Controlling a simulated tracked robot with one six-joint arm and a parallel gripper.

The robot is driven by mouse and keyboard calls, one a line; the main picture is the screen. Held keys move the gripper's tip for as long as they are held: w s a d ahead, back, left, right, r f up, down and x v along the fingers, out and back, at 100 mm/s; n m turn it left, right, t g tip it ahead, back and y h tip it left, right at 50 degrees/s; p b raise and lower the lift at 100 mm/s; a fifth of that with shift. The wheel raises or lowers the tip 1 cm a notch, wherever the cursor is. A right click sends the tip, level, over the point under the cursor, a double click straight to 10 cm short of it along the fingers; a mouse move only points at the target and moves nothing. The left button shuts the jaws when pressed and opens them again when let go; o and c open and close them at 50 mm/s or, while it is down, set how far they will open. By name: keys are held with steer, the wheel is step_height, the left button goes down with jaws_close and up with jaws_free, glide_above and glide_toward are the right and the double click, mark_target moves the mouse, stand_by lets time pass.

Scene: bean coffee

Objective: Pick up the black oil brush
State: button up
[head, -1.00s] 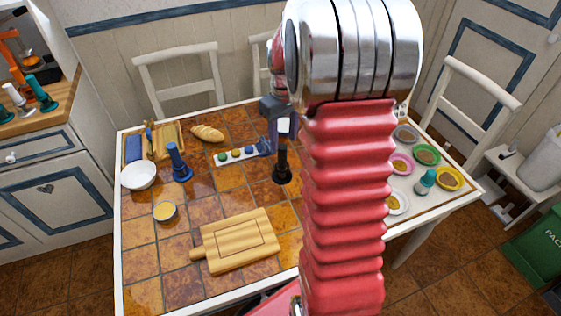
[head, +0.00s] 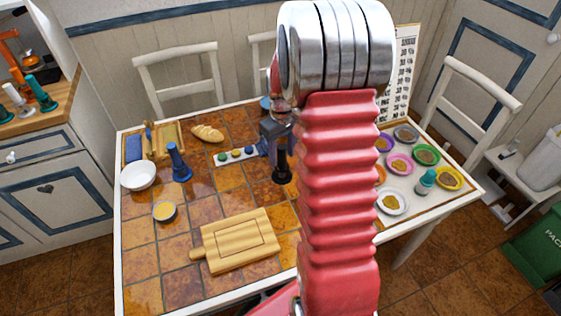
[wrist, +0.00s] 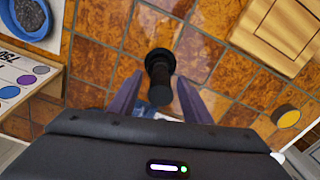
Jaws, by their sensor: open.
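The black oil brush (head: 281,172) stands upright on the tiled table, right of the middle, beside my red arm. In the wrist view the brush (wrist: 159,68) lies between my two fingers. My gripper (head: 277,140) is open, reaching down around the upper part of the brush, which it partly hides in the head view. In the wrist view both fingers of my gripper (wrist: 159,80) show dark gaps of tile beside the brush, so contact is not clear.
A wooden cutting board (head: 235,241) lies in front, and a yellow-filled bowl (head: 165,211) to its left. A blue brush-like item (head: 178,163) and a white bowl (head: 138,175) stand at left. Several colored spice dishes (head: 400,163) sit at right. A colored-dot strip (head: 236,154) lies behind.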

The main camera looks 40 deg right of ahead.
steer(key=shift+f, duration=1.25)
steer(key=shift+c, duration=0.7)
jaws_close()
